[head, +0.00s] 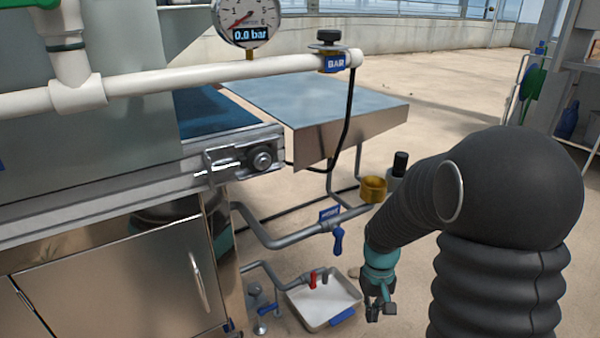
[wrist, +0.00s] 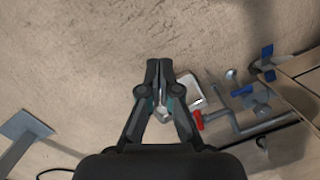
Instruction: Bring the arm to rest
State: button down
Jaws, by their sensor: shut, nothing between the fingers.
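My gripper (head: 378,309) hangs at the end of my dark, ribbed arm, to the right of the machine and pointing down. In the wrist view my gripper (wrist: 159,64) is shut and its fingertips are together with nothing between them. In the head view it is in the open air to the right of the white tray (head: 346,284). The same tray (wrist: 187,82) shows partly behind the right finger in the wrist view.
A pressure gauge (head: 246,18) reads 0.0 bar above a white pipe (head: 200,82). A blue-handled valve (head: 338,240), a brass cup (head: 373,189) and a steel side table (head: 350,135) are left of my arm. A red-handled tap (head: 313,280) is over the tray. Bare floor lies beyond.

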jog(key=s+r+t+p, duration=0.1)
jog(key=s+r+t, duration=0.1)
jog(key=s+r, duration=0.3)
jog(key=s+a+r+t+p, duration=0.1)
jog(key=s+r, duration=0.4)
jog(key=r, duration=0.8)
jog(key=s+r+t+p, duration=0.3)
jog(key=s+r, duration=0.3)
jog(key=r, duration=0.3)
jog(key=shift+a+m+t, duration=0.15)
jog(key=shift+m+t, duration=0.15)
jog(key=shift+t, duration=0.3)
